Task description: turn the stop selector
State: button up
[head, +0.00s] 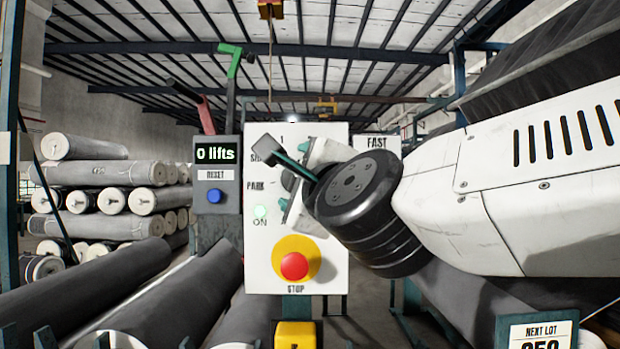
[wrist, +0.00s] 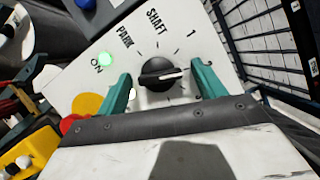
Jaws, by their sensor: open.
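The stop selector is a black round knob (wrist: 160,73) on a white panel (wrist: 85,78), with the labels PARK, SHAFT and 1 around it in the wrist view. Its white pointer mark points right in that view, toward the right finger and clockwise past the 1. My gripper (wrist: 160,69) is open, its teal fingers on either side of the knob with gaps showing. I cannot tell how far the fingertips are from the panel. In the head view my gripper (head: 279,177) is in front of the panel (head: 262,232) and mostly covers the knob and some labels.
A lit green ON lamp (head: 260,212) and a red stop button (head: 294,266) on a yellow disc are on the panel. Left of it, a box (head: 217,176) reads "0 lifts" above a blue RESET button.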

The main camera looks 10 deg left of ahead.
jog(key=c, duration=0.9)
jog(key=shift+c, duration=0.2)
